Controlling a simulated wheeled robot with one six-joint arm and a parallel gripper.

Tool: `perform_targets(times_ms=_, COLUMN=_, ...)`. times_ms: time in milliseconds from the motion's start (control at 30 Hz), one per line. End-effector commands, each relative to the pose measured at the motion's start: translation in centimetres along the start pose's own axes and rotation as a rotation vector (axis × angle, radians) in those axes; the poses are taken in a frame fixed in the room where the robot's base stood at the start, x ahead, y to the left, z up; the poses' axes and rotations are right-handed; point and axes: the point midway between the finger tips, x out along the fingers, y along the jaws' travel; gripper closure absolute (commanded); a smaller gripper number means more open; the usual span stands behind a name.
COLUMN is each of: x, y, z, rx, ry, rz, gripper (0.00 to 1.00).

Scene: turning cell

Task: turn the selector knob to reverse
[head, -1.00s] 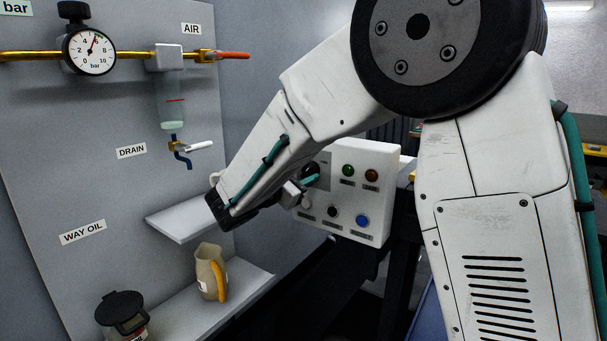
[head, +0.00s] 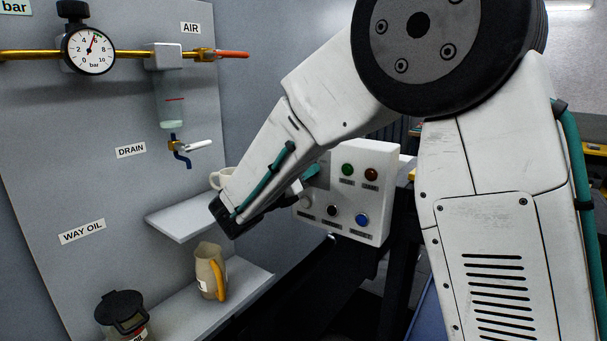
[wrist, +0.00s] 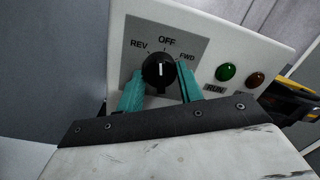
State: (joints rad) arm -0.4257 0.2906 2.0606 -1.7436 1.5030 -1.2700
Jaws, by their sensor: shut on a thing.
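The black selector knob (wrist: 159,73) sits on a grey plate with the labels REV, OFF and FWD. Its white pointer line points up at OFF. My gripper (wrist: 160,82) has its two teal fingers on either side of the knob, shut on it. In the head view the gripper (head: 312,172) reaches the upper left of the white control panel (head: 377,182) and hides the knob there.
The panel carries a green lamp (wrist: 225,72), a brown-red lamp (wrist: 256,79) and a blue button (head: 362,220). Left of it are shelves with a beige jug (head: 209,272), a white cup (head: 222,178) and a black-lidded container (head: 122,312).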

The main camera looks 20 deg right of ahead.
Motion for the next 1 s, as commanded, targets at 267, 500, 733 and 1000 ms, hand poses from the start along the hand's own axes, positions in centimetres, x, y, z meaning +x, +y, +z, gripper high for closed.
perform_targets(times_ms=267, x=-0.05, y=0.01, z=0.16, rx=-0.250, ry=-0.021, rz=0.015, gripper=0.86)
perform_targets(times_ms=500, x=-0.05, y=-0.03, z=0.15, rx=-0.428, ry=-0.032, rz=0.024, gripper=0.86)
perform_targets(times_ms=733, x=-0.05, y=-0.05, z=0.16, rx=-0.534, ry=-0.039, rz=0.030, gripper=0.86)
perform_targets(times_ms=1000, x=-0.05, y=-0.05, z=0.18, rx=-0.585, ry=-0.043, rz=0.032, gripper=0.86)
